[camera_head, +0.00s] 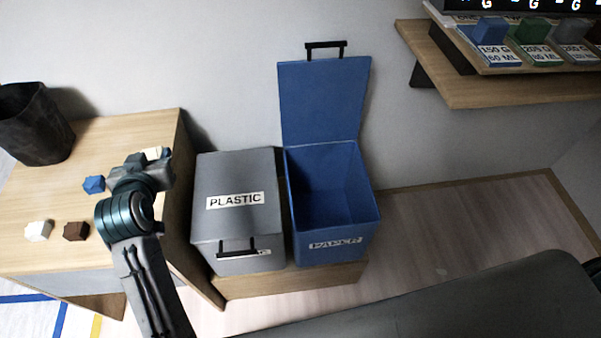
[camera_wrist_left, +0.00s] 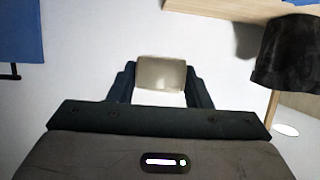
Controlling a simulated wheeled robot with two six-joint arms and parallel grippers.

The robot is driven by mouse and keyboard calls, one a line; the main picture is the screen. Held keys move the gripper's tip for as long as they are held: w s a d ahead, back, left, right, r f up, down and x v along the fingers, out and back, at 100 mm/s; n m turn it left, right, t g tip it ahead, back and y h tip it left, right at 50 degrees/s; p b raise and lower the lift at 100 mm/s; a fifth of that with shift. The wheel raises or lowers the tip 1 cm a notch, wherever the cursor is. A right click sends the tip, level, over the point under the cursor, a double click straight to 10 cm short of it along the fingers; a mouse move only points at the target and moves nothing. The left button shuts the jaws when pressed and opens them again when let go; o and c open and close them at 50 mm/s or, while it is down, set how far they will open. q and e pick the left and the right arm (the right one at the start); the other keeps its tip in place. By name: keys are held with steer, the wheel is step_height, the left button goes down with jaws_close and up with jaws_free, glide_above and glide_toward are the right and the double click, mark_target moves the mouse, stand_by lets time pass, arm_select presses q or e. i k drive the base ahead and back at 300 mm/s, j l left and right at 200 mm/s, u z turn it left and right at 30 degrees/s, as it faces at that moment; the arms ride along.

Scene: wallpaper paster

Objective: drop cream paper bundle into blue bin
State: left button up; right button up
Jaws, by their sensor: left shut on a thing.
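The cream paper bundle (camera_wrist_left: 161,73) is between the fingers of my left gripper (camera_wrist_left: 160,88) in the left wrist view, and the jaws are shut on it. In the head view the left gripper (camera_head: 150,160) is over the wooden table, with a bit of the cream bundle (camera_head: 154,153) showing past it. The blue bin (camera_head: 328,200), labelled PAPER, stands to the right with its lid raised and its visible inside empty. My right gripper is not in view.
A grey bin (camera_head: 238,180) labelled PLASTIC, lid shut, stands between the table (camera_head: 150,125) and the blue bin. Blue (camera_head: 94,184), white (camera_head: 38,230) and brown (camera_head: 76,231) pieces lie on the table. A dark bucket (camera_head: 35,125) stands at its back left. A wooden shelf (camera_head: 480,95) is at upper right.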

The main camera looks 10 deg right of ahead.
mark_target(318, 223)
steer(key=i+z, duration=0.1)
steer(key=z, duration=0.55)
